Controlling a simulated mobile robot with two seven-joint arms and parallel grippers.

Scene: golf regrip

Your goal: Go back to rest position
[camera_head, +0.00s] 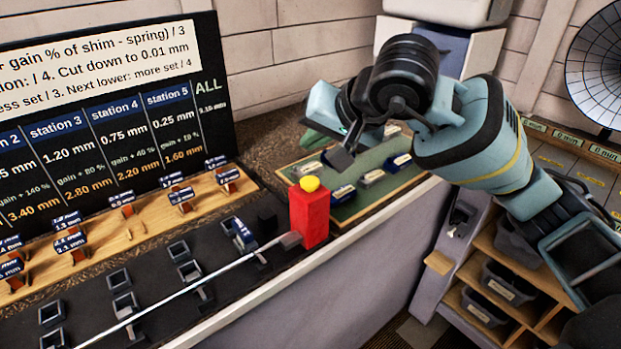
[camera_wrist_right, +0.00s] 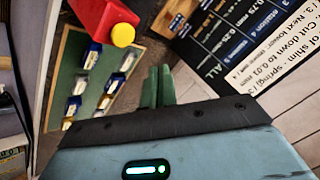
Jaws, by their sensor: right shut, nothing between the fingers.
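My right arm comes in from the right in the head view. Its gripper (camera_head: 318,141) hangs above the green tray, behind the red block. In the right wrist view the green fingers (camera_wrist_right: 158,87) are together with nothing between them. The red block (camera_head: 309,216) with a yellow top stands upright at the end of the dark bench, apart from the gripper; it also shows in the right wrist view (camera_wrist_right: 102,20). My left gripper is not in view.
A green tray (camera_head: 383,205) with several small labelled pieces lies below the right arm. A thin silver shaft (camera_head: 205,284) runs across the bench beside a wooden rack (camera_head: 130,233). A black board (camera_head: 108,140) stands behind. Shelves with bins (camera_head: 508,282) are at right.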

